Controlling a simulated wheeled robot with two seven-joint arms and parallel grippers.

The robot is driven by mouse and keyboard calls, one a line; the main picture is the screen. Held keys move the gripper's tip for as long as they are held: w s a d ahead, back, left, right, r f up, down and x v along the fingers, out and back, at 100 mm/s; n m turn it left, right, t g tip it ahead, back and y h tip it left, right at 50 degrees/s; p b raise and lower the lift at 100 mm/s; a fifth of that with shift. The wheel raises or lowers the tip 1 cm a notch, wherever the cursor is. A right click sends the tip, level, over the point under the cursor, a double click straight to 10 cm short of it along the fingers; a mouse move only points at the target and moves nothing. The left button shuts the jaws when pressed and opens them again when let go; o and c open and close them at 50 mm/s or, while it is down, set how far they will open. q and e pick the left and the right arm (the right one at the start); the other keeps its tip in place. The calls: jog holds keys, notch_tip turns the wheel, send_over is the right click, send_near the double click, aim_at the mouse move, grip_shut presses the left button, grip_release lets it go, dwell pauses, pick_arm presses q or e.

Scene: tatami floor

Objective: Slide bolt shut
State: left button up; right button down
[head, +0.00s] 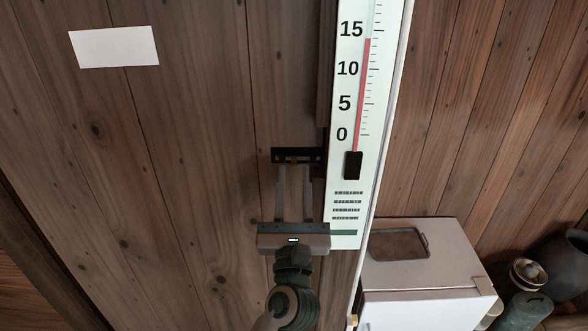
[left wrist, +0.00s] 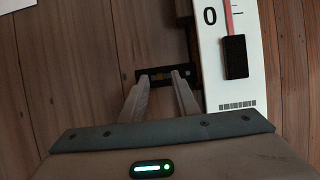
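The bolt is a dark metal plate (head: 283,154) on the wooden plank door, just left of the thermometer board. My left gripper (head: 295,167) reaches up from below to the bolt. The bolt's right end is close to the board and hard to make out. My right gripper is not in view.
A large thermometer board (head: 346,205) with a black block stands right beside the bolt. A white paper (head: 113,46) is on the planks at upper left. A white cabinet (head: 415,313) with a tray (head: 398,243) and dark pots stand at lower right.

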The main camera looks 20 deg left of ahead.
pick_arm(q)
jog(key=shift+x, duration=0.75)
grip_shut()
